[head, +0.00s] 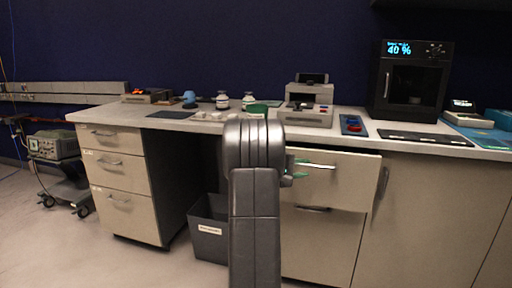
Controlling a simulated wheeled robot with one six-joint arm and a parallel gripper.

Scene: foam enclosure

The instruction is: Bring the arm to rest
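My arm stands upright in the middle of the head view and hides most of my gripper (300,168). Only the gripper's end shows, at the right edge of the arm, with small green parts. It is in front of the upper drawer (345,183), by the left end of its metal handle (319,166). I cannot tell whether it touches the handle or whether the fingers are open or shut. The drawer front looks pulled out a little from the cabinet.
A cart (62,170) is at the far left. Floor at front left is clear.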

